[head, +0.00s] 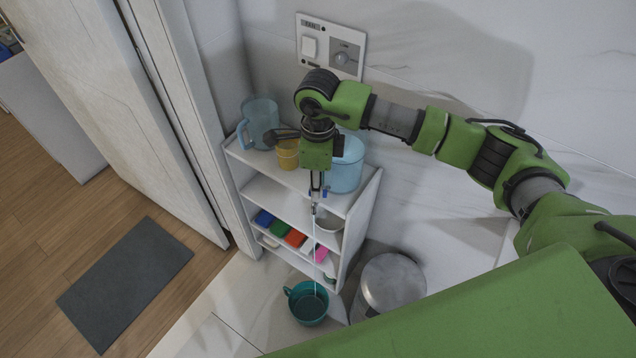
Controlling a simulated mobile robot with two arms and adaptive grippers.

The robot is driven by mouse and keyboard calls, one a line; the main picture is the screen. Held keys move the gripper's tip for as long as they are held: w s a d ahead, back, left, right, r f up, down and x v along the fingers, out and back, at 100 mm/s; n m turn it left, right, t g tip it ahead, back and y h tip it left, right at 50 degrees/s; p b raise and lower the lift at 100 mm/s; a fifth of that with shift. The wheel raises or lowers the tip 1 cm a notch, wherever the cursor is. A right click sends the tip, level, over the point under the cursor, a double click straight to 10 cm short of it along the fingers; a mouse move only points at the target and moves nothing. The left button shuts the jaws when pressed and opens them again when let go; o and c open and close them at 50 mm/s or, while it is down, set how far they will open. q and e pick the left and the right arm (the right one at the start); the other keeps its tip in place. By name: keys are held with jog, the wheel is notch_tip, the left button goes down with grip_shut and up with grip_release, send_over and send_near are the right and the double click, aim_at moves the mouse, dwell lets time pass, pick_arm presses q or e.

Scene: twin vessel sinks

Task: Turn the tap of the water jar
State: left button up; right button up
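The water jar (348,168) is a light blue container on the top of a white shelf, partly hidden behind my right wrist. A small blue tap part (325,192) shows at its front, just by my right gripper (318,187). The gripper points down at the tap, and its fingers are too small to tell open from shut. A thin pale stream (314,250) runs from the tap area down to a teal mug (308,304) on the floor. My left gripper is not in view.
A blue pitcher (261,120) and a yellow cup (287,154) stand beside the jar. Lower shelves hold a white bowl (329,222) and several coloured items. A round metal bin (393,283) stands right of the shelf. A door (120,100) is at left; a grey mat (125,280) lies on open floor.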

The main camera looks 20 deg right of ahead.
jog(key=shift+f, duration=0.7)
grip_shut()
jog(key=shift+f+m+b, duration=0.15)
jog(key=shift+m+b, duration=0.75)
jog(key=shift+m, duration=0.1)
jog(key=shift+m+b, duration=0.55)
jog(key=shift+m, duration=0.45)
jog(key=shift+m+b, duration=0.3)
jog(key=shift+m, duration=0.5)
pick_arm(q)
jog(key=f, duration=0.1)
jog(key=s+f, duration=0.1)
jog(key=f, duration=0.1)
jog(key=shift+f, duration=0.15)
pick_arm(e)
jog(key=shift+r, duration=0.2)
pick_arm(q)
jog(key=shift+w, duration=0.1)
